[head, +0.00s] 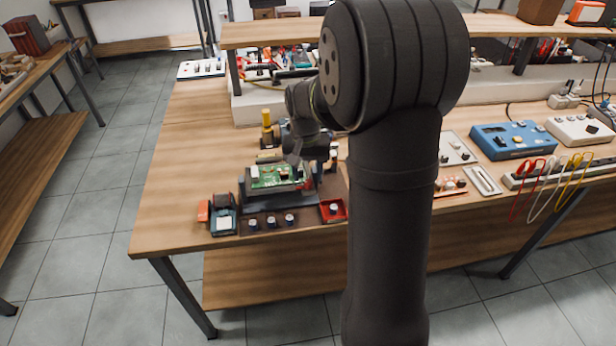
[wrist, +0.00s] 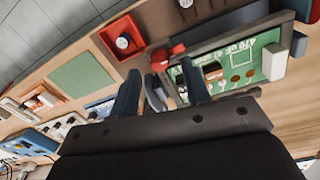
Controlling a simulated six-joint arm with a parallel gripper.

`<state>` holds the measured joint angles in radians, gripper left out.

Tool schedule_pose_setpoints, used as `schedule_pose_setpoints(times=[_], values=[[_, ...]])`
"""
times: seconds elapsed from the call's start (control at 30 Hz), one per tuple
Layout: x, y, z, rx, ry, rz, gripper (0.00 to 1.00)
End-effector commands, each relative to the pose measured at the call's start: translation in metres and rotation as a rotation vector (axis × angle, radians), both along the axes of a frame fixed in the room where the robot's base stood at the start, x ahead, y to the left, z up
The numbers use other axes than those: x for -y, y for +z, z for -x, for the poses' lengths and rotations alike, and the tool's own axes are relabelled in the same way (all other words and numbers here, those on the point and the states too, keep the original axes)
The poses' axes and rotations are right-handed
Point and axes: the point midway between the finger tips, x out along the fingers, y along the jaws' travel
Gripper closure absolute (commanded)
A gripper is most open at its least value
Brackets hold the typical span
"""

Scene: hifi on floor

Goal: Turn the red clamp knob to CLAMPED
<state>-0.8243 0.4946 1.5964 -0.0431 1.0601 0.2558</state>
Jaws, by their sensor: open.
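The red clamp knob (wrist: 167,56) shows in the wrist view at the left end of the green circuit board (wrist: 240,62). The board also shows in the head view (head: 278,178), seated in a dark fixture (head: 275,201). My gripper (wrist: 161,82) is open, its dark fingers spread with the knob just beyond the gap between the tips. The fingers do not appear closed on anything. A grey part of the clamp lies between them. I cannot read a CLAMPED mark or tell the knob's angle.
A small red tray (head: 333,219) with a round piece in it stands right of the fixture; it also shows in the wrist view (wrist: 103,34). A teal-dark box (head: 223,222) stands at left. A yellow-topped post (head: 267,125) rises behind. The wooden bench (head: 175,165) is clear at left.

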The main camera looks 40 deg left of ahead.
Motion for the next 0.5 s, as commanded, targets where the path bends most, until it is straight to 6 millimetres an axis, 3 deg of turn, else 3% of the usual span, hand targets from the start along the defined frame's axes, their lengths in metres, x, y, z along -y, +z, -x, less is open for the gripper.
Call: schedule_pose_setpoints(times=[0.2,0.5], values=[[0.001,-0.019,0.0,-0.001,0.0,0.001,0.56],[0.001,-0.022,-0.001,0.0,0.0,0.0,0.56]])
